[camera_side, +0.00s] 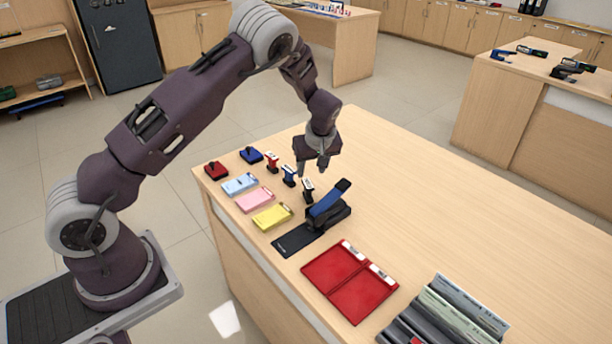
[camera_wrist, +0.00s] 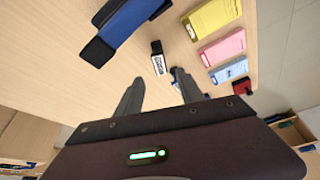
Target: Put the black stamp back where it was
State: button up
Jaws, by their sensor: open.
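The black stamp (camera_side: 308,190) stands upright on the counter in the side view, at the near end of a short row with a blue stamp (camera_side: 289,176) and a red stamp (camera_side: 271,162). It also shows in the wrist view (camera_wrist: 158,62), with a white label on its end, just beyond the fingertips. My gripper (camera_side: 312,170) is open and empty above the row, close to the black stamp. In the wrist view the fingers (camera_wrist: 157,84) are spread apart. The red and blue stamps are mostly hidden there.
A blue-handled stapler (camera_side: 328,207) stands close to the black stamp, by a black pad (camera_side: 296,240). Yellow (camera_side: 271,217), pink (camera_side: 255,200) and light blue (camera_side: 240,184) pads lie to the left. A red folder (camera_side: 350,280) lies nearer. The counter's right side (camera_side: 440,200) is clear.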

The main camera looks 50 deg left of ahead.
jog(key=s+d+r+m+t+h, duration=0.1)
jog(key=s+d+r+m, duration=0.1)
jog(key=s+d+r, duration=0.45)
jog(key=s+d+r+m+h, duration=0.15)
jog(key=s+r, duration=0.25)
jog(key=r, duration=0.6)
jog(key=s+d+r+m+t+h, duration=0.1)
jog(key=s+d+r+m+h, duration=0.15)
jog(key=s+r, duration=0.4)
jog(key=s+d+r+m+t, duration=0.1)
jog(key=s+d+m, duration=0.1)
jog(key=s, duration=0.6)
jog(key=s+d+r+m, duration=0.2)
jog(key=s+m, duration=0.3)
jog(key=s, duration=0.4)
jog(key=shift+s+d+m+t+y, duration=0.3)
jog(key=shift+d+t+y, duration=0.1)
jog(key=shift+d, duration=0.2)
